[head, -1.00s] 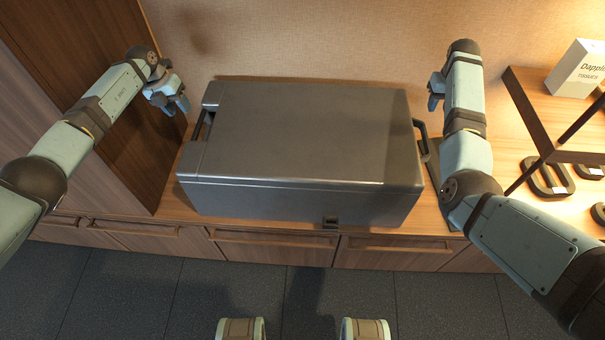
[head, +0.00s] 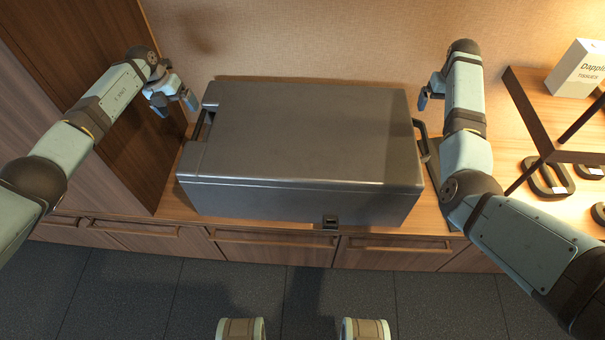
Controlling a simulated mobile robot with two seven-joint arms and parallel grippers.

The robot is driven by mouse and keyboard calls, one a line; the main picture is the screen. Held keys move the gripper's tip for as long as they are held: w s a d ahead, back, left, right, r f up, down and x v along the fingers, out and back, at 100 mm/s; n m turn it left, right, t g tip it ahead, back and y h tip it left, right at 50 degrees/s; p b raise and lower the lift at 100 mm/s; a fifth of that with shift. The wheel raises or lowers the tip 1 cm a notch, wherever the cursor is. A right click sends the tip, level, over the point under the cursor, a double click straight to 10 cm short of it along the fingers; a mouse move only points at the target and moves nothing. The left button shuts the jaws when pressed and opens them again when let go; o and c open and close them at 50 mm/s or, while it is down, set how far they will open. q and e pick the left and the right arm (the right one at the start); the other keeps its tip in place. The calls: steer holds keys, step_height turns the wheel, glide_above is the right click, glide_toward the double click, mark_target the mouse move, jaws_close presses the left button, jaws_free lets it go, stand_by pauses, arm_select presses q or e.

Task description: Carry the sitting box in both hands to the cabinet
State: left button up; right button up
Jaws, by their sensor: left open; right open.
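The sitting box (head: 305,135) is a large dark grey lidded case. It rests on the low wooden cabinet (head: 275,237) against the wall. It has a black handle on its left side (head: 203,124) and another on its right side (head: 421,130). My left gripper (head: 177,102) is open and empty, to the left of the box and apart from it. My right gripper (head: 430,94) is open and empty, just beyond the box's upper right corner, above the right handle. Neither gripper appears to touch the box.
A tall wooden panel (head: 110,130) closes the left side.

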arm_select(q)
steer(key=shift+r, duration=0.15)
steer(key=shift+p+v, duration=0.9)
steer(key=shift+v, duration=0.45)
steer(key=shift+r, duration=0.15)
step_height(320, 180, up, 3)
steer(key=p, duration=0.3)
steer(key=shift+r, duration=0.15)
stand_by(0.4)
steer(key=p+v, duration=0.4)
steer(key=v, duration=0.3)
stand_by(1.1)
stand_by(0.4)
